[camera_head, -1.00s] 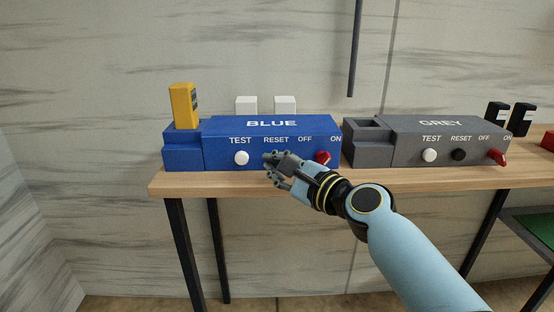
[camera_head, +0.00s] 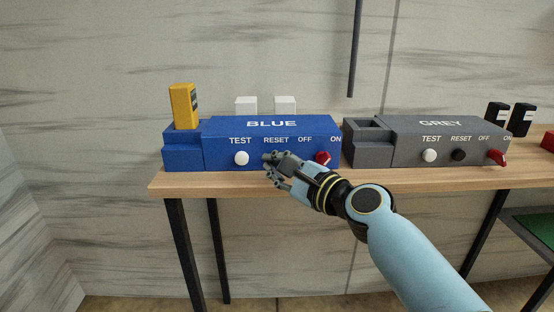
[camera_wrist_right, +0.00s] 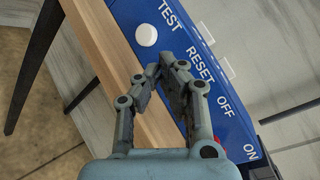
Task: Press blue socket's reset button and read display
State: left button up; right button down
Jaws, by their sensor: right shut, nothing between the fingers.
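The blue socket (camera_head: 272,128) stands on the wooden table, with labels TEST, RESET, OFF and ON. Its white TEST button (camera_head: 241,158) is in plain view, also in the right wrist view (camera_wrist_right: 146,35). My right gripper (camera_head: 268,163) is shut and empty, its fingertips in front of the place below RESET. The reset button is hidden behind the fingers; I cannot tell whether they touch it. In the right wrist view the fingertips (camera_wrist_right: 161,74) meet beside the RESET label. A yellow device (camera_head: 182,106) stands upright in the socket's left end; its dark display is too small to read.
A red switch (camera_head: 322,158) sits on the blue socket just right of my gripper. A grey socket (camera_head: 400,150) stands to the right on the same table (camera_head: 230,182). White blocks (camera_head: 285,105) show behind the blue socket. The table's front edge is clear at left.

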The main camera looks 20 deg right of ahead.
jog(key=shift+w, duration=0.15)
jog(key=shift+w+d, duration=0.1)
jog(key=shift+w, duration=0.2)
jog(key=shift+w+d, duration=0.15)
jog(key=shift+w, duration=0.3)
dwell(0.7)
jog(key=shift+s, duration=0.1)
jog(key=shift+s+a, duration=0.25)
jog(key=shift+s, duration=0.5)
jog(key=shift+s+a+p, duration=0.25)
jog(key=shift+s, duration=0.55)
jog(key=shift+s+a+p, duration=0.2)
jog(key=shift+s+p, duration=0.05)
jog(key=shift+s, duration=0.6)
jog(key=shift+s+a+p, duration=0.25)
jog(key=shift+s, duration=0.55)
